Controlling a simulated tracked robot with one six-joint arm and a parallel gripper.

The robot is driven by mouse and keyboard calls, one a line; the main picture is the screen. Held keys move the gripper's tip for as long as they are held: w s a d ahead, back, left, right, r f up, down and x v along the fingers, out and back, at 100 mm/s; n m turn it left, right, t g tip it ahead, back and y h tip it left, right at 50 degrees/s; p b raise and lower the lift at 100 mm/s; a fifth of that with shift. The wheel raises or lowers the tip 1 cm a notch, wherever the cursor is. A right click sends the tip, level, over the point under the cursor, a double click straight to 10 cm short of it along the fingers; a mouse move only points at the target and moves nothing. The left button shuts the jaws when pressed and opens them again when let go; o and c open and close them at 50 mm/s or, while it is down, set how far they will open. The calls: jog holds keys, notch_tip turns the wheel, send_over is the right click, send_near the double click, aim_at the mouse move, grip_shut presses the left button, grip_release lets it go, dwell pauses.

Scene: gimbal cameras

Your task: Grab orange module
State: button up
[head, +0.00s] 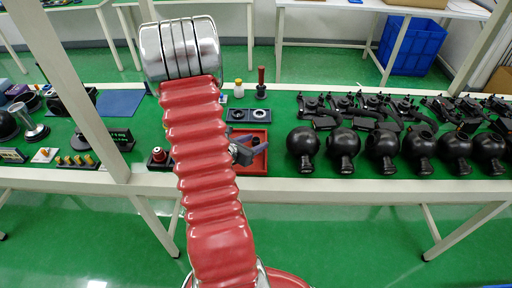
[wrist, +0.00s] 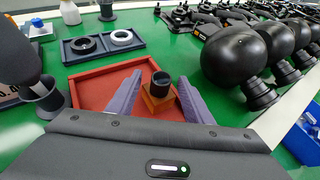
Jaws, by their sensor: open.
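The orange module (wrist: 155,104) is a small orange block with a black cylinder on top. It stands upright in the red tray (wrist: 88,90), near the tray's right side in the wrist view. My gripper (wrist: 159,82) is open, with one grey-purple finger on each side of the module. Whether the fingers touch it cannot be told; a gap shows on both sides. In the head view my gripper (head: 246,149) is over the red tray (head: 262,133), and I cannot make out the module there.
A dark two-well tray (wrist: 100,46) with a black and a white ring lies behind the red tray. Several black ball-shaped gimbal cameras (wrist: 232,58) stand close on the right. Black parts and a small red-topped item (head: 158,156) lie left of my arm. The table's front edge (head: 330,185) is near.

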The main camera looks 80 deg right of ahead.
jog(key=shift+s+d+f, duration=0.2)
jog(key=shift+d, duration=0.2)
jog(key=c, duration=0.9)
